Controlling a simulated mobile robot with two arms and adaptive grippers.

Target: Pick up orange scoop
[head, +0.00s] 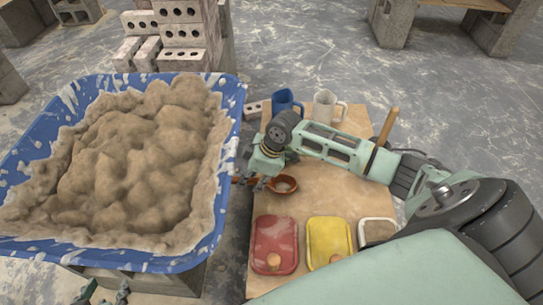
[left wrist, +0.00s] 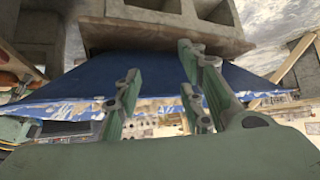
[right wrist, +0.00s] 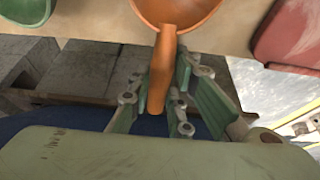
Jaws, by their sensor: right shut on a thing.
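The orange scoop (head: 282,186) is at the left edge of the work board, with its bowl over the board and its handle pointing left toward the blue tub. In the right wrist view its bowl shows at the top and its handle (right wrist: 161,75) runs down between the fingers. My right gripper (head: 254,177) is shut on the handle; it also shows in the right wrist view (right wrist: 163,82). I cannot tell whether the bowl touches the board. My left gripper (left wrist: 158,68) is open and empty beside the blue tub; only parts show at the head view's lower left (head: 103,294).
The blue tub (head: 228,140) full of mortar stands left of the board (head: 330,195). On the board are a red container (head: 275,240), a yellow one (head: 330,238), a white-rimmed one (head: 377,232), a blue mug (head: 285,102) and a white mug (head: 324,106). Bricks (head: 184,35) stand behind.

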